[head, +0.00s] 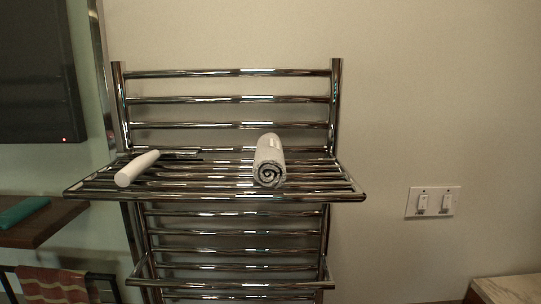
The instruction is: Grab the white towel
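In the head view, a rolled white towel (269,162) lies on the top shelf of a chrome towel rack (230,197). Its spiral end faces me and looks greyish in shadow. A smooth white cylinder-shaped object (137,168) lies on the same shelf to the left, tilted toward the front left; I cannot tell exactly what it is. Neither of my grippers shows in the head view.
A light switch plate (433,201) is on the wall at right. A wooden surface (510,289) shows at bottom right. At left are a brown shelf (38,228) with a teal item (24,211), a reddish towel (52,285) and a dark screen (38,70).

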